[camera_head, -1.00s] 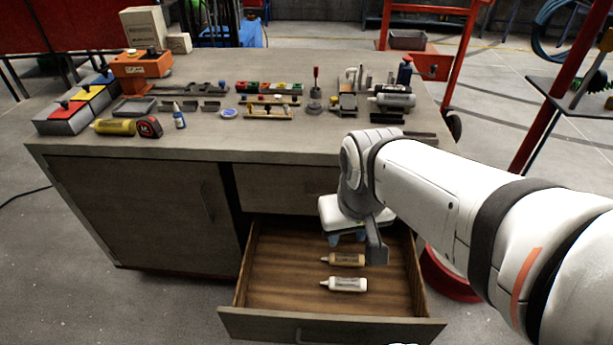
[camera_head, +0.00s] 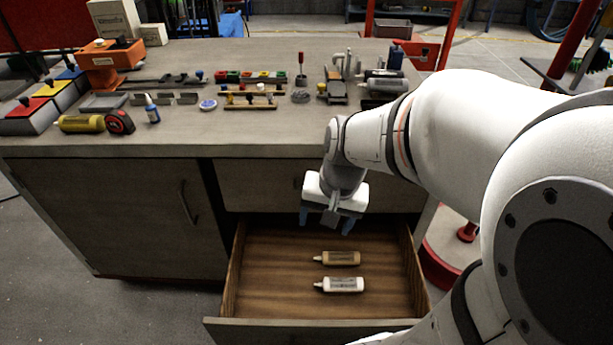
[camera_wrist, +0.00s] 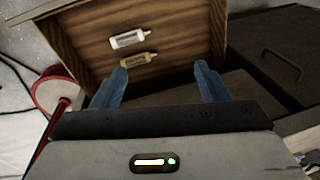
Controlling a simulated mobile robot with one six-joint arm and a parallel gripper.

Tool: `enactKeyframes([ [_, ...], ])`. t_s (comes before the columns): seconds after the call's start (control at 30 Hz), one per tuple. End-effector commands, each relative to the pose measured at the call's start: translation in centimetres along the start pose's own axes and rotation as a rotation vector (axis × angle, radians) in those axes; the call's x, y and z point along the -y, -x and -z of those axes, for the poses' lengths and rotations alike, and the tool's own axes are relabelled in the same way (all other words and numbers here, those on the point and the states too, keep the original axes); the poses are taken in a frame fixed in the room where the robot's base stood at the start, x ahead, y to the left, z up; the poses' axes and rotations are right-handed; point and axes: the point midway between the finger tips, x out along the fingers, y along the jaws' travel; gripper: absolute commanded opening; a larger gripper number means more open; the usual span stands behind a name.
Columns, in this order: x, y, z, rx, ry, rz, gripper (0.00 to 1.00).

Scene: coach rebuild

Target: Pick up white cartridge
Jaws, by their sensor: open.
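The white cartridge (camera_head: 341,285) lies on its side in the open drawer, toward the drawer's front, its nozzle pointing left. A tan cartridge (camera_head: 339,258) lies parallel just behind it, apart from it. In the wrist view the white cartridge (camera_wrist: 129,39) is beyond the tan cartridge (camera_wrist: 137,61). My gripper (camera_head: 325,222) hangs above the back part of the drawer, behind both cartridges. Its blue fingers (camera_wrist: 161,78) are spread wide with nothing between them.
The open drawer (camera_head: 275,326) has wooden side walls and a front panel around the cartridges. The workbench top (camera_head: 230,140) above it holds tools, bottles and several boxes. A red round base (camera_head: 440,265) stands right of the drawer.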

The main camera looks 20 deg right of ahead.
Motion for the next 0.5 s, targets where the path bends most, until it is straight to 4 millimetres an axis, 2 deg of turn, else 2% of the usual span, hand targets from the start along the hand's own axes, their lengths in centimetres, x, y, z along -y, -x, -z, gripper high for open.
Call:
enactKeyframes([
  [0.03,-1.2,-4.7,1.1,0.034,-0.116,0.013,0.68],
  [0.17,-3.5,-12.1,3.9,0.099,-0.422,0.053,0.68],
  [0.3,-7.0,-20.4,6.4,0.163,-0.76,0.084,0.68],
  [0.4,-9.6,-25.7,7.6,0.2,-0.977,0.096,0.68],
  [0.5,-11.9,-29.9,8.3,0.229,-1.151,0.103,0.68],
])
